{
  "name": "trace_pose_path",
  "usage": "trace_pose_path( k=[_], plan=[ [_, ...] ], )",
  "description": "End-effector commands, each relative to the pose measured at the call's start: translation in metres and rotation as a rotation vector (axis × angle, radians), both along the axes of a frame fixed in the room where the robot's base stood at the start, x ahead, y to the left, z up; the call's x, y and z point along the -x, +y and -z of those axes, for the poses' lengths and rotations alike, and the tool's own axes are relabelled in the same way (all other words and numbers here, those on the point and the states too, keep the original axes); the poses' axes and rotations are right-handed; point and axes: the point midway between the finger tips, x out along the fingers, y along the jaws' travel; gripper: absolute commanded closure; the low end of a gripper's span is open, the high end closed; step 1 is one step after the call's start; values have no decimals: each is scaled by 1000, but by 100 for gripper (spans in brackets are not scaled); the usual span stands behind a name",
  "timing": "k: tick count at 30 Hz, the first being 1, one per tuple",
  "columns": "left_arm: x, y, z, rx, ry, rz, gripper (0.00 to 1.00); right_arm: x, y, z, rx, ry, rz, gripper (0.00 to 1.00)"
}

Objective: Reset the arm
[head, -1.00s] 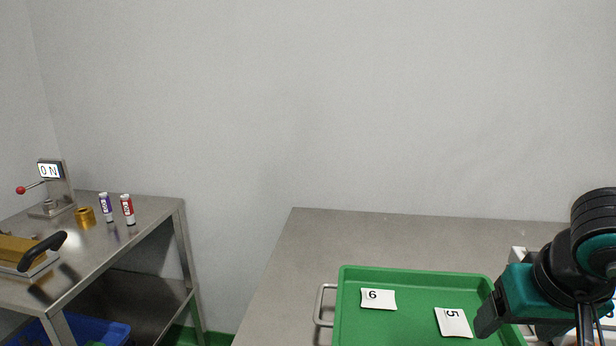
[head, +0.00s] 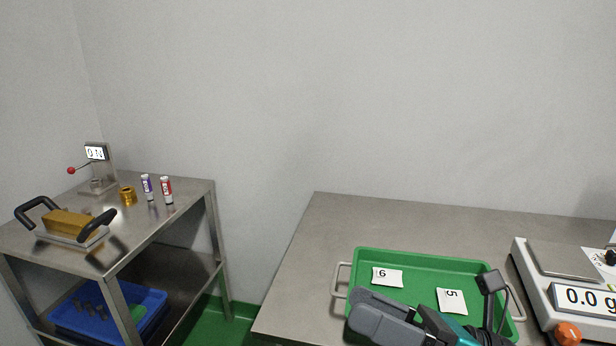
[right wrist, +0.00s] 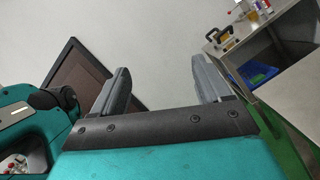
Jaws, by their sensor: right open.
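My right gripper (head: 385,318) is low in the head view, in front of the near part of the green tray (head: 436,262). In the right wrist view its two grey fingers (right wrist: 165,92) stand wide apart with nothing between them. Two white cards lie in the tray, one marked 6 (head: 387,278) and one marked 5 (head: 452,301). The gripper hides part of the tray's near side. My left gripper is not in view.
A scale (head: 548,290) reading 0.0 g stands right of the tray. The left table (head: 150,222) holds a brass block with black handles (head: 70,224), a brass ring (head: 128,195), and purple and red tubes (head: 166,190). A blue crate (head: 105,312) sits below.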

Motion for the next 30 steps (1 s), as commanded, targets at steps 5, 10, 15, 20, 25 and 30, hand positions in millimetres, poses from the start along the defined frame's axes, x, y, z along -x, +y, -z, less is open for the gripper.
trace_pose_path(
  k=[5, 10, 15, 20, 25, 30],
  plan=[
    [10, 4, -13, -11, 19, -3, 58, -45, -57, 59, -674, 888, 277, 24],
    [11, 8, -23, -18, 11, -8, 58, -20, -96, 174, -1264, 1552, 520, 24],
    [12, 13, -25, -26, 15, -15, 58, 30, -102, 246, -1638, 1895, 686, 24],
    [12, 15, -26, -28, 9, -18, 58, 55, -100, 271, -1789, 2013, 755, 24],
    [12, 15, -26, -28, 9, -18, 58, 56, -99, 273, -1799, 2020, 759, 24],
    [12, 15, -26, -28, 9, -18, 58, 56, -99, 273, -1799, 2020, 759, 24]
  ],
)
